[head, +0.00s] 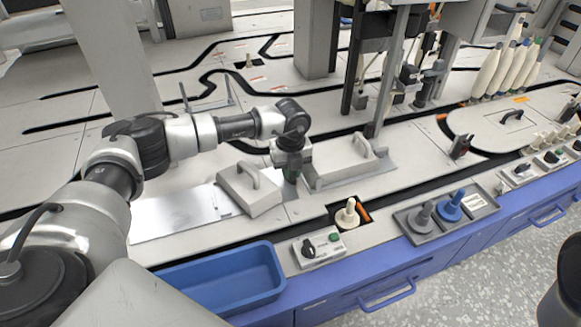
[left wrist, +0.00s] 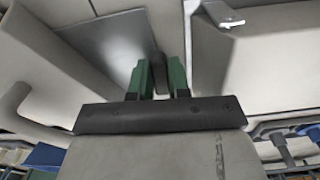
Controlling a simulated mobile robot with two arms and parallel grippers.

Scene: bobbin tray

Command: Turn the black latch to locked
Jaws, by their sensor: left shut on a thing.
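My left gripper (head: 291,178) reaches in from the left and points down between two white lids with handles. In the left wrist view its green fingertips (left wrist: 160,78) are close together around a narrow dark piece. That piece, which I take to be the black latch, is mostly hidden by the fingers and arm in the head view, so its turned position cannot be told. The left lid (head: 250,190) sits beside the metal plate (head: 175,212). The right lid (head: 343,163) is close on the gripper's other side. My right gripper is not in view.
A blue tray (head: 222,282) is at the front left. A switch box with a black knob (head: 309,249), a cream bobbin (head: 347,214) and a grey tray (head: 418,236) line the front edge. A grey post (head: 390,75) stands behind the right lid.

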